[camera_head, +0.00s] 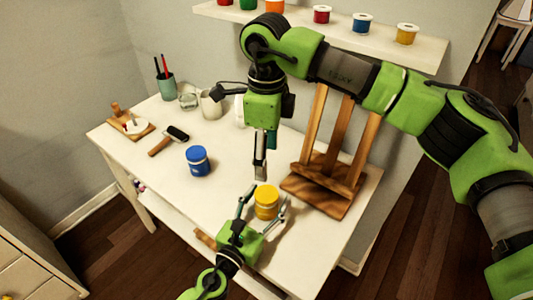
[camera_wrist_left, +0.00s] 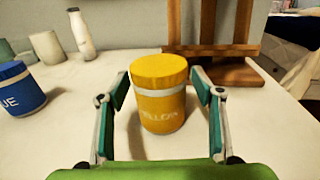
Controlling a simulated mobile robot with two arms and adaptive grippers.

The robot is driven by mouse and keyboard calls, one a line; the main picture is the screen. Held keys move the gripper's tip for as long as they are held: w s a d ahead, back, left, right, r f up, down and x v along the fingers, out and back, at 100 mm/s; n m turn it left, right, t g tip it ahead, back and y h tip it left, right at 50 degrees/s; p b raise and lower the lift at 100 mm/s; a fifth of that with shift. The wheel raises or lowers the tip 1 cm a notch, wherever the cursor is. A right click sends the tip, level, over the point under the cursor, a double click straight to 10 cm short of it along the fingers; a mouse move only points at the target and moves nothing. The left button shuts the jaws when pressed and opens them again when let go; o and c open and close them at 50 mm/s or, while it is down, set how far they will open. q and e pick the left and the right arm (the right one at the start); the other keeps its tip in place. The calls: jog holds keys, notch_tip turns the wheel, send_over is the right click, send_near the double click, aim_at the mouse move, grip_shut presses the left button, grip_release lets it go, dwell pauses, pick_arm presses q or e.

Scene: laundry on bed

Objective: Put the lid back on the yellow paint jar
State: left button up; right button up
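The yellow paint jar (camera_head: 266,203) stands upright on the white table, and it also shows in the left wrist view (camera_wrist_left: 162,108). A yellow lid (camera_wrist_left: 159,68) sits on top of it, above a white rim, and looks level. My left gripper (camera_head: 263,202) is open, with one finger on each side of the jar. In the left wrist view (camera_wrist_left: 161,88) small gaps show between the fingers and the jar. My right gripper (camera_head: 261,170) points down just behind the jar, apart from it. Its fingers overlap from this angle, so its opening is unclear.
A wooden easel (camera_head: 325,185) stands close behind and right of the jar. A blue paint jar (camera_head: 198,160) stands to the left. A brayer (camera_head: 169,140), cups (camera_head: 211,104) and a brush holder (camera_head: 166,86) lie farther back. The table between the blue and yellow jars is clear.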

pick_arm(q)
jog(key=shift+s, duration=0.1)
jog(key=v, duration=1.2)
